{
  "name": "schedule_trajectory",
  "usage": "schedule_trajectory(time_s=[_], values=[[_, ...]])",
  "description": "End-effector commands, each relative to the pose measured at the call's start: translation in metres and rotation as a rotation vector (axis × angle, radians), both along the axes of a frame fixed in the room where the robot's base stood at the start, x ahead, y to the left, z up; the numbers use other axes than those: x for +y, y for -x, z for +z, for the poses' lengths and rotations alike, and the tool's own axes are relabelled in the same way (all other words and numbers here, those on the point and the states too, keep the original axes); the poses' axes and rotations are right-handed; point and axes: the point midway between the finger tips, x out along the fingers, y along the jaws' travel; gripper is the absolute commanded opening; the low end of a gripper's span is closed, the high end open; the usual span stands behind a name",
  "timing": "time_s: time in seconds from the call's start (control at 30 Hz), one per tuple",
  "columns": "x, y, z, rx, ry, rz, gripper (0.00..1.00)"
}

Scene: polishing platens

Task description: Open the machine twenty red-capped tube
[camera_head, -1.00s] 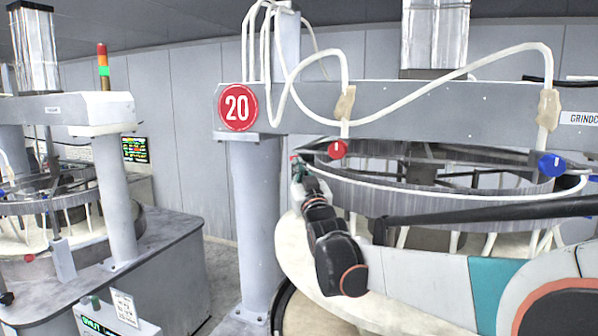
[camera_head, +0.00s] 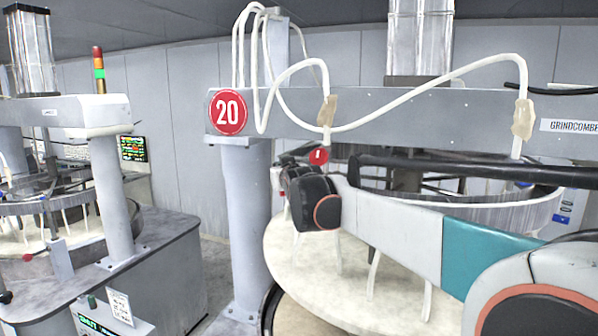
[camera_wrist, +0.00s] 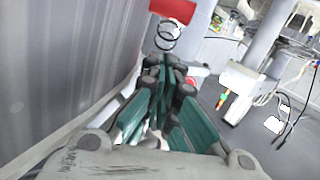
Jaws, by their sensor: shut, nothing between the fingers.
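The red "20" sign (camera_head: 228,111) marks the machine's grey beam. Under the beam, a white tube (camera_head: 327,132) hangs down to a round red cap (camera_head: 318,156) with a small white mark. My wrist and forearm cross just below and beside the cap in the head view, and hide most of my gripper there. In the wrist view my gripper (camera_wrist: 166,66) has its green-sided fingers together, with nothing between them. A red cylindrical part (camera_wrist: 172,10), likely the cap, lies just beyond the fingertips, above a dark coil. I cannot tell whether they touch.
A second white tube (camera_head: 520,120) hangs at the right of the beam; its lower end is hidden by my arm. The pale round platen (camera_head: 310,255) and its ring lie beneath. A grey column (camera_head: 245,220) stands left. Another machine (camera_head: 108,190) stands further left.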

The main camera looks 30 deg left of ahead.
Motion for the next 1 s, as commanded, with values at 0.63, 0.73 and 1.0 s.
schedule_trajectory(time_s=[0.63, 0.73, 1.0], values=[[0.025, -0.022, -0.012, 0.084, 0.093, 0.001, 0.0], [0.027, -0.024, -0.014, 0.083, 0.092, 0.0, 0.0], [0.031, -0.027, -0.017, 0.083, 0.092, 0.0, 0.0]])
